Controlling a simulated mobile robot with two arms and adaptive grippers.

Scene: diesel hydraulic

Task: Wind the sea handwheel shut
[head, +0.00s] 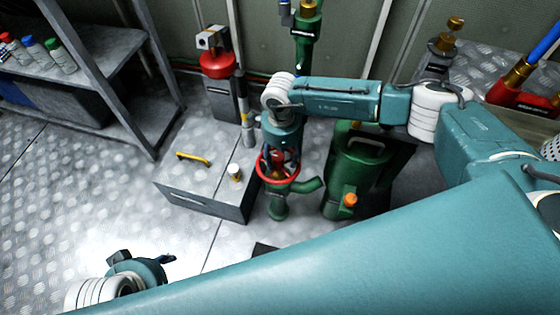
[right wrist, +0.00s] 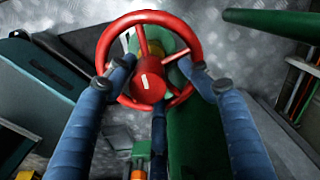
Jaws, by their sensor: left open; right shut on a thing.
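The red handwheel (head: 265,172) sits on top of a green valve body (head: 279,208) in the middle of the head view. In the right wrist view the red wheel (right wrist: 196,48) shows its rim, spokes and red hub (right wrist: 148,82) with a small white mark. In the head view the arm partly hides the wheel. My left gripper (head: 150,268) is open and empty at the lower left, away from the wheel.
A grey box (head: 205,205) with a yellow handle stands left of the valve. A green jerrycan-like container (head: 350,185) stands close on its right. A red-topped unit (head: 218,75) is behind, and a shelf (head: 100,55) with bottles is at upper left. Floor at left is clear.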

